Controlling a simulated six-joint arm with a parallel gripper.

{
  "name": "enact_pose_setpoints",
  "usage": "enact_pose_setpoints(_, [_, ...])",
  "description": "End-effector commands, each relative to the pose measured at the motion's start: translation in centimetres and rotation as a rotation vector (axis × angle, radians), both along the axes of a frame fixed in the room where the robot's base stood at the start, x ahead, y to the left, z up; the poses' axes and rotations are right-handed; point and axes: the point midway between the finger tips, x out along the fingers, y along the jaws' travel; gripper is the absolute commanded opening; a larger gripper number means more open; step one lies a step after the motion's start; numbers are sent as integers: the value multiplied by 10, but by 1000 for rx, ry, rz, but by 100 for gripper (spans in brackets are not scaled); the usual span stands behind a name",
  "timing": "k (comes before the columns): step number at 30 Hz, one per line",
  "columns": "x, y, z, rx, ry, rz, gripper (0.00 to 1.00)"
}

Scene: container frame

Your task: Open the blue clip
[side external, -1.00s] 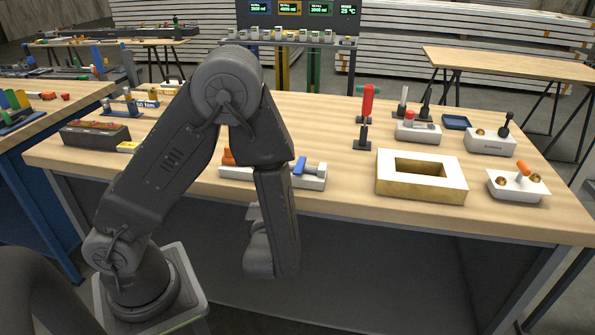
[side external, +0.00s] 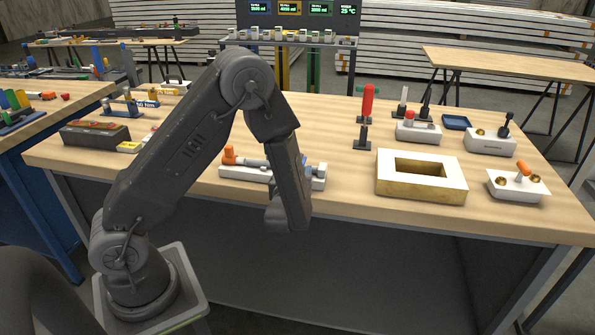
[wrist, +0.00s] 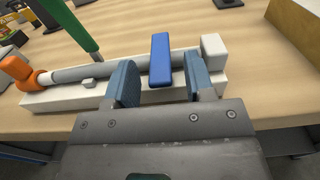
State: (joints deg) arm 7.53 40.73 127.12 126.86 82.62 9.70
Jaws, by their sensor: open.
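The blue clip (wrist: 160,60) sits across a grey rod on a white base (wrist: 60,99). It stands between the two blue-grey fingers of my gripper (wrist: 163,84) in the wrist view. My gripper is open, and I cannot tell whether a finger touches the clip. An orange fitting (wrist: 20,73) is at the left end of the rod. In the side view the white base (side external: 243,176) lies near the table's front edge.
A white-topped box with a square opening (side external: 450,185) stands to the right on the wooden table. A red-handled clamp (side external: 367,104) stands behind. Lever boxes (side external: 516,187) are further right. A green bar (wrist: 72,27) shows beyond the rod in the wrist view.

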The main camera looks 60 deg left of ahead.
Motion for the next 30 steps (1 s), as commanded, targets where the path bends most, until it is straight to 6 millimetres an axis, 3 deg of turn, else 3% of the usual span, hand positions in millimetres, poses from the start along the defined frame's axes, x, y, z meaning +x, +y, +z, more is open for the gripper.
enact_pose_setpoints(12, [6,6,0,0,0,0,49])
enact_pose_setpoints(27, [6,6,0,0,0,0,1])
enact_pose_setpoints(30, [6,6,0,0,0,0,0])
